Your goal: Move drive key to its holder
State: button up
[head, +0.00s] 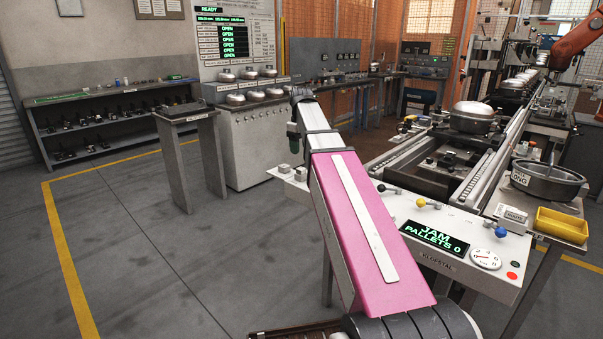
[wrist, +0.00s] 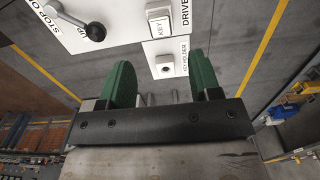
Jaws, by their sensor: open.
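In the wrist view, a pale block marked KEY (wrist: 159,24) sits on the white panel beside the label DRIVE; it looks like the drive key. The key holder (wrist: 165,67), a white plate with a small round fitting, lies next to it, nearer my fingers. My gripper (wrist: 163,78) is open, its two green fingers apart on either side of the holder in the picture, with nothing between them. In the head view, my gripper (head: 294,142) hangs above the panel's left end; its fingers are mostly hidden behind my arm. The holder and key are too small there to tell apart.
A black ball lever (wrist: 95,32) marked STOP stands left of the key. A yellow bin (head: 561,225) stands at right. Open floor lies left of the console.

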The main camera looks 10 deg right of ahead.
aim_at(301, 168)
jog(key=shift+f, duration=4.3)
grip_shut()
jog(key=shift+r, duration=0.1)
jog(key=shift+r, duration=0.1)
jog(key=shift+r, duration=2.85)
